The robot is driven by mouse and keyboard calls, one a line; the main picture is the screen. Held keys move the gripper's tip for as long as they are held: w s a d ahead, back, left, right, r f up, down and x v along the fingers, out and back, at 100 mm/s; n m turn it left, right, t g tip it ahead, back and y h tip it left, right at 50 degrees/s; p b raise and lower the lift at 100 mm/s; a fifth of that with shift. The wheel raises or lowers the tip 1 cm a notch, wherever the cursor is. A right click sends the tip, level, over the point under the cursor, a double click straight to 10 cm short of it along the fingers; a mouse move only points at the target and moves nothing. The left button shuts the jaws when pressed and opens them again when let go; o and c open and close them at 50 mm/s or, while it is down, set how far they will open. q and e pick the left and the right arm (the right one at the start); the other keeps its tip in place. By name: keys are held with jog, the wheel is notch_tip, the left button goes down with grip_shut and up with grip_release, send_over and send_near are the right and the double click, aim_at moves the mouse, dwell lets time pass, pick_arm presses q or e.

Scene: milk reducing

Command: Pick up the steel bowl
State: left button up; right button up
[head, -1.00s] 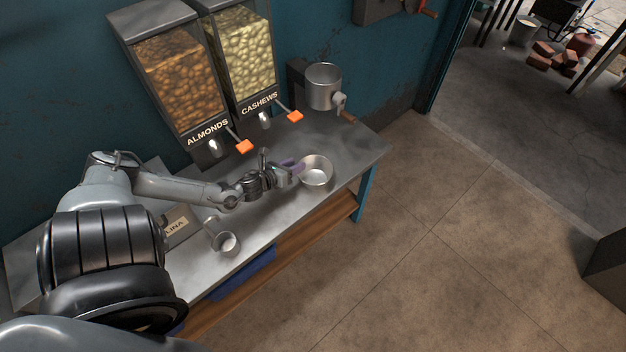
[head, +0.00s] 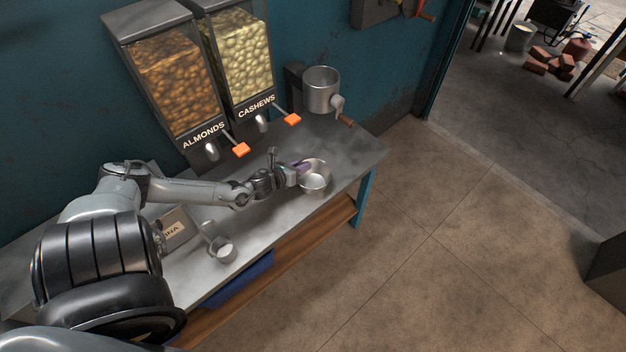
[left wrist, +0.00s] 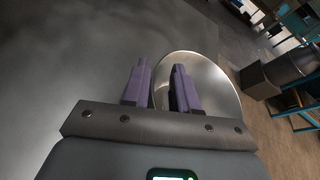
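The steel bowl (head: 316,184) stands upright on the metal table near its right end, and looks empty. My left gripper (head: 303,167) is at the bowl's upper-left rim, with purple fingers. In the left wrist view the fingers (left wrist: 160,88) are apart. The near-left rim of the bowl (left wrist: 215,85) shows in the gap between them, with the right finger over the inside and the left finger outside. I cannot tell whether either finger touches the rim. My right gripper is not in view.
The metal table (head: 345,155) holds almond (head: 175,85) and cashew (head: 240,55) dispensers with orange levers along the wall. A crank grinder (head: 322,90) stands behind the bowl. A small metal cup (head: 223,250) is at the front edge. The tabletop right of the bowl is clear.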

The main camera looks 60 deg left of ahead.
pick_arm(q)
grip_shut()
jog(key=shift+r, duration=0.15)
